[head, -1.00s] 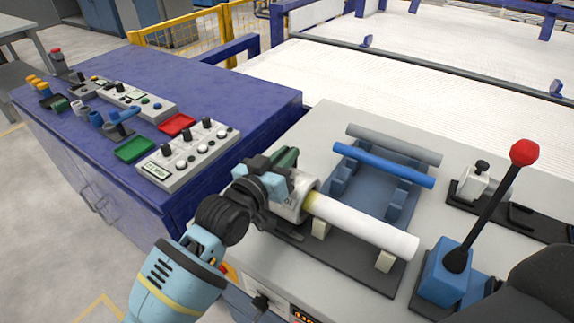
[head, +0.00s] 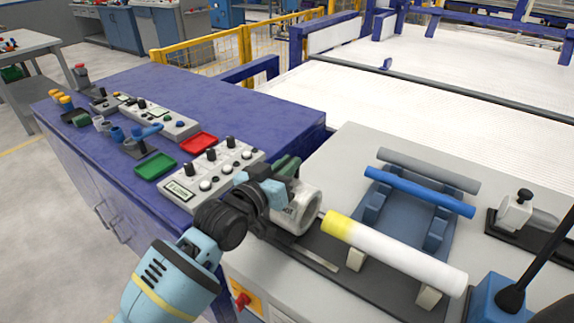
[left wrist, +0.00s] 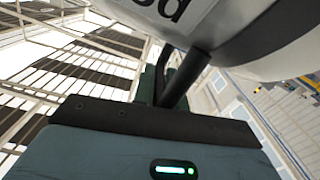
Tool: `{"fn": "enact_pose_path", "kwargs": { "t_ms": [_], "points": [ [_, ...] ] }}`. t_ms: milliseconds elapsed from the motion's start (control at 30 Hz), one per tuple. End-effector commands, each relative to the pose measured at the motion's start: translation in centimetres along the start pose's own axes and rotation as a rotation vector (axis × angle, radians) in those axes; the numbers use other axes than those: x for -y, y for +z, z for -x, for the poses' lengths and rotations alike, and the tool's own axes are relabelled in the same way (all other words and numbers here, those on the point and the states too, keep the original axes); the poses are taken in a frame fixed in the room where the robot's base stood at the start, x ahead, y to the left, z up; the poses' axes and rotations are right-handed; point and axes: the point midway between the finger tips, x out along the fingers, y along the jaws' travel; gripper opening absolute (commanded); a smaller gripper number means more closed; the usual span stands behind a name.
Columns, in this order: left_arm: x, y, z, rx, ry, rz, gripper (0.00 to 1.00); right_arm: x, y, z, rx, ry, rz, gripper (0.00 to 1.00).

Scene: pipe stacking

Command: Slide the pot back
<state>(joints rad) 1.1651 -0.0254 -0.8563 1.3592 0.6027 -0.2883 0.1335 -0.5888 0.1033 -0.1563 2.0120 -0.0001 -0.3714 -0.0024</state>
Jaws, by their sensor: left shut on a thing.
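The pot (head: 297,211) is a light grey cylinder with dark lettering on its side, on the dark rail base at the left end of the white pipe. It fills the top of the left wrist view (left wrist: 235,45), close up. My left gripper (head: 277,190) is shut on the pot's dark handle, which shows as a dark bar in the left wrist view (left wrist: 185,78). The white pipe (head: 400,257) with a yellow left end (head: 338,227) lies on two cream supports. A gap shows between the pot and the yellow end. My right gripper is not in view.
A blue pipe (head: 420,191) and a grey pipe (head: 428,171) lie on a blue rack behind the white pipe. A blue lever base (head: 492,298) stands at right. A grey control box (head: 213,172) sits on the blue cabinet left of the pot.

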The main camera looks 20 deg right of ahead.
Motion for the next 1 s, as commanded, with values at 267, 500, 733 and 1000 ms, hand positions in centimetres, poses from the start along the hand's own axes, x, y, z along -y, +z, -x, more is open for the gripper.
{"fn": "enact_pose_path", "kwargs": {
  "t_ms": [267, 500, 733, 1000],
  "points": [
    [0.3, -0.2, 0.0, -0.002, -0.005, -0.002, 0.33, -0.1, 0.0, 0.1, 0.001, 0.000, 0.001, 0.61],
    [0.2, -0.1, 0.3, -0.002, -0.003, -0.001, 0.33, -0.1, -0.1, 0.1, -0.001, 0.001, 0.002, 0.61],
    [0.2, -0.1, 2.7, -0.002, -0.003, -0.001, 0.33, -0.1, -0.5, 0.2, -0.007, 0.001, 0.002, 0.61],
    [0.4, -0.1, 6.3, -0.002, -0.006, -0.002, 0.33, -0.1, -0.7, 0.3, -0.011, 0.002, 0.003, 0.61]
  ]
}}
